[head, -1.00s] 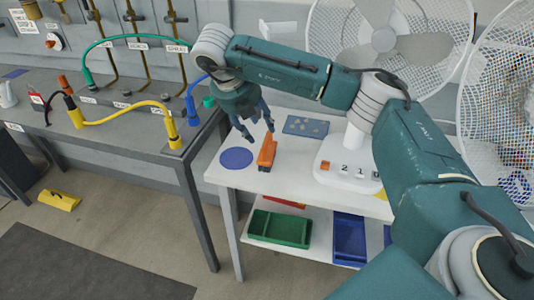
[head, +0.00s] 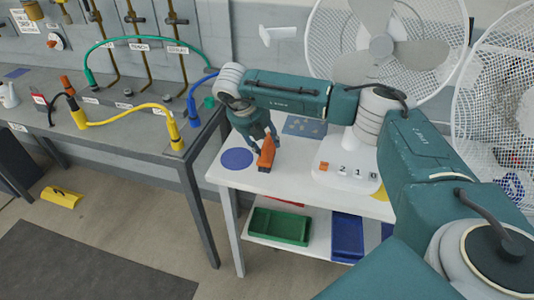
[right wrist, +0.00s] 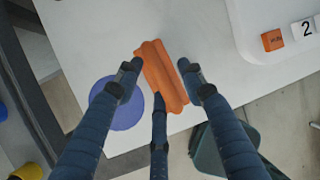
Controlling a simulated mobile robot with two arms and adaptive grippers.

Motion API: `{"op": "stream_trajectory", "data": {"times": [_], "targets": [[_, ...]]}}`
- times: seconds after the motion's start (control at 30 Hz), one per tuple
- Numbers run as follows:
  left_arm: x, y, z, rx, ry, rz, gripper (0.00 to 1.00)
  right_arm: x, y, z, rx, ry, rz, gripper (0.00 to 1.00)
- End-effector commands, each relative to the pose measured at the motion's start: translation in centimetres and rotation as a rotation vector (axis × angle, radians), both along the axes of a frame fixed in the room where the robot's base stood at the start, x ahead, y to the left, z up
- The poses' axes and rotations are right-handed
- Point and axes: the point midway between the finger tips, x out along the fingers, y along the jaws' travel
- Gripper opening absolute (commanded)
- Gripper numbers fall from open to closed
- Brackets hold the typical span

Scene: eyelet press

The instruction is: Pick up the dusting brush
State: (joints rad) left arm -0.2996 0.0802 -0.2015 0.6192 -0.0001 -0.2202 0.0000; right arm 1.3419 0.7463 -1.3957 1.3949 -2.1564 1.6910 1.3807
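A long orange ridged object, apparently the dusting brush (head: 266,156), lies on the white table (head: 300,180) to the right of a blue disc (head: 237,159). My right gripper (head: 265,143) points down over its far part. In the right wrist view the brush (right wrist: 162,75) lies between the spread fingers of the right gripper (right wrist: 160,72). Two fingertips are on either side of it, and a third overlaps its lower left side. I see gaps at both sides, so the gripper looks open. Bristles are not visible. My left gripper is out of view.
A grey-blue mat (head: 304,126) lies behind the brush. A green tray (head: 281,226) and a blue tray (head: 347,238) sit on the lower shelf. A dark bench (head: 150,147) stands left.

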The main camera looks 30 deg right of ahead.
Motion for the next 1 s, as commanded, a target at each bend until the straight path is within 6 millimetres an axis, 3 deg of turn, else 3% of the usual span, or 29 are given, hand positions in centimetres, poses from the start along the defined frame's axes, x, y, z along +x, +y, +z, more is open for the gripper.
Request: {"op": "stream_trajectory", "data": {"times": [0.03, 0.17, 0.57, 1.0], "targets": [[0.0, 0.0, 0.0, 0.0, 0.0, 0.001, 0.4, 0.0, 0.0, 0.0, 0.0, 0.0, 0.0, 0.25], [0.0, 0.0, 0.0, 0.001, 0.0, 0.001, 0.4, 0.0, 0.0, 0.0, 0.001, -0.001, 0.0, 0.0], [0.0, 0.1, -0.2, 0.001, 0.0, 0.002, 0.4, 0.1, 0.1, 0.6, 0.001, -0.002, 0.0, 0.0], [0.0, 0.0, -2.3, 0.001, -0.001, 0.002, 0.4, 0.1, 0.1, 8.4, 0.001, -0.005, 0.001, 0.0]]}}
